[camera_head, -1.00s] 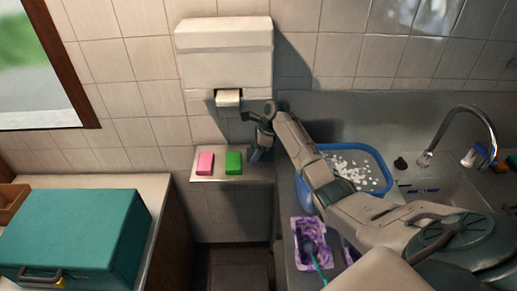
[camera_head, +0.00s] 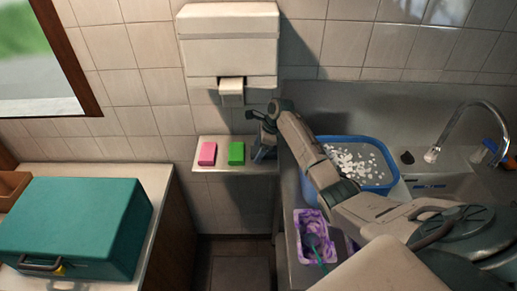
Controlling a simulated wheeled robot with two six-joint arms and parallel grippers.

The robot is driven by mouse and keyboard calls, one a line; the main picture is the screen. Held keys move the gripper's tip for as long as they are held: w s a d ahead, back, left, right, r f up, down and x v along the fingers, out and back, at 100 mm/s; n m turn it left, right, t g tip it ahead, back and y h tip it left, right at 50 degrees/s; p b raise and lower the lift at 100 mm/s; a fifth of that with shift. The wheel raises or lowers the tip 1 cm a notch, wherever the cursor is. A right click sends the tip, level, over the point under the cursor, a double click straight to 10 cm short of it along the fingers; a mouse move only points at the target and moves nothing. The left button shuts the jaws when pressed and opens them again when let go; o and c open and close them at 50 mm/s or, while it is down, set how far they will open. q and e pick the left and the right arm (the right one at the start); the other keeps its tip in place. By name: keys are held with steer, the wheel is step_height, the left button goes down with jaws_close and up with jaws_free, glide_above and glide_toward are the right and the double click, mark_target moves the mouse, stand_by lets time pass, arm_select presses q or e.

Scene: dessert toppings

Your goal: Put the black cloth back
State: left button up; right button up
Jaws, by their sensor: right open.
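A dark, narrow thing (camera_head: 258,154) shows at the right end of the small wall shelf (camera_head: 216,169), just below my right gripper. It may be the black cloth, but it is partly hidden and I cannot tell it surely from the finger. My right gripper (camera_head: 262,135) is open at the shelf's right end, close to that dark thing; I cannot tell whether they touch. A pink block (camera_head: 207,153) and a green block (camera_head: 236,153) lie side by side on the shelf, left of the gripper. My left gripper is out of view.
A white paper dispenser (camera_head: 228,42) hangs above the shelf. A blue basin (camera_head: 384,187) with white bits stands right, partly behind my right arm. A purple tray (camera_head: 308,224) lies in front; a tap (camera_head: 472,108) is farther right. A teal case (camera_head: 75,225) stands on the left counter.

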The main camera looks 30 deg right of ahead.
steer(key=b+v, duration=0.2)
steer(key=v, duration=0.4)
steer(key=shift+d+r+b, duration=0.2)
steer(key=shift+r+b, duration=0.1)
steer(key=shift+s+d+r, duration=0.1)
steer(key=shift+s+r, duration=0.05)
steer(key=shift+r, duration=0.3)
steer(key=shift+s, duration=0.1)
